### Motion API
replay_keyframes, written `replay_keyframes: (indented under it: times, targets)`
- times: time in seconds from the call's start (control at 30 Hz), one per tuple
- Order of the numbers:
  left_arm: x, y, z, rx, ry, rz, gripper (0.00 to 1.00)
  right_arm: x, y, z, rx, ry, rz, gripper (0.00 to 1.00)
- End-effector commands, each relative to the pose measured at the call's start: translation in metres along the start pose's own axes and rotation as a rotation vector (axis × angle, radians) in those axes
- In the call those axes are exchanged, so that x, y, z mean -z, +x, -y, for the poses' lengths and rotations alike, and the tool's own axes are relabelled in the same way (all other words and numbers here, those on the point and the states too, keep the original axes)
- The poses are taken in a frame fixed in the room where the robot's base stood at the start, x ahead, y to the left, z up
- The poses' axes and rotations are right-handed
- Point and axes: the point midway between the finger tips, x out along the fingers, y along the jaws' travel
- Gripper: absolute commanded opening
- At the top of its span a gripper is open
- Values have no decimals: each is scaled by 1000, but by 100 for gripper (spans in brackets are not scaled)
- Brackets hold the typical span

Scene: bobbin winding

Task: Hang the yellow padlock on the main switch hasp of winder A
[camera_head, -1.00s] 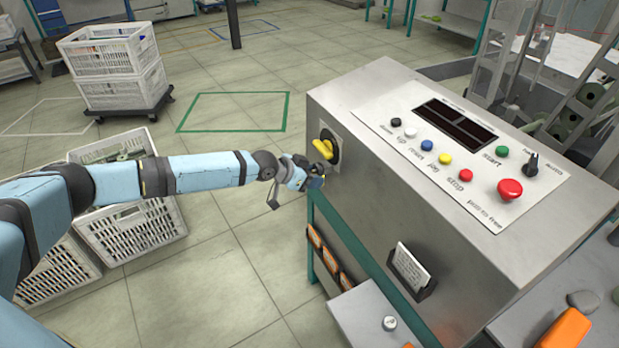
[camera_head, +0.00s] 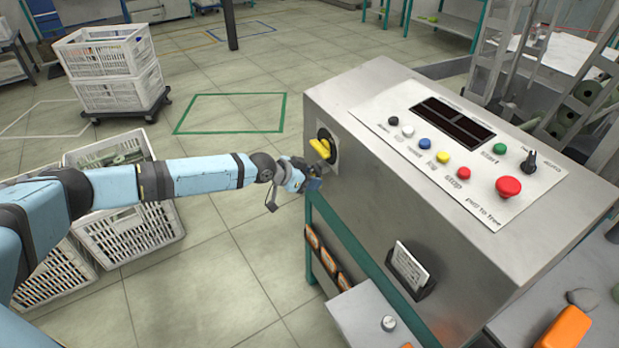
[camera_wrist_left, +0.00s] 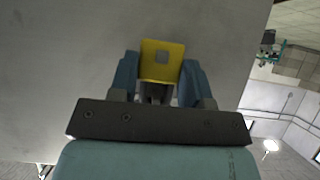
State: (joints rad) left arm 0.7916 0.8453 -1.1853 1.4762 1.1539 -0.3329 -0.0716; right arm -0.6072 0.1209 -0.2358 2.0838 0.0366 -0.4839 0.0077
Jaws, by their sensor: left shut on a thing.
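Winder A's grey cabinet (camera_head: 420,215) fills the right half of the head view. Its main switch (camera_head: 322,147), a yellow handle on a black round base, is on the left face near the top. My left gripper (camera_head: 314,183) is just below the switch, close to that face. In the left wrist view its blue fingers are shut on the yellow padlock (camera_wrist_left: 161,52), which shows as a yellow block with a grey square in it. The shackle and the hasp cannot be made out. In the head view the padlock is too small or hidden to tell. My right gripper is not in view.
Buttons and a red stop knob (camera_head: 508,187) are on the cabinet's sloped top. A card holder (camera_head: 411,270) and a grey box (camera_head: 375,320) are on the near side. White crates (camera_head: 135,232) stand on the floor beneath my left arm.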

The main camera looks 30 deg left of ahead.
Motion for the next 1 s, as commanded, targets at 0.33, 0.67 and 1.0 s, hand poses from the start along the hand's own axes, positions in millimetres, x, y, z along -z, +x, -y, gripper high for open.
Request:
replay_keyframes:
  times: [0.33,0.67,1.0]
  targets:
    - [-3,1,-1,-1,-1,4,62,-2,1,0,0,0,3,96]
    - [-2,0,0,0,-1,3,74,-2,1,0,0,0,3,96]
    - [-1,-31,1,1,0,4,74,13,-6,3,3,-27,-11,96]
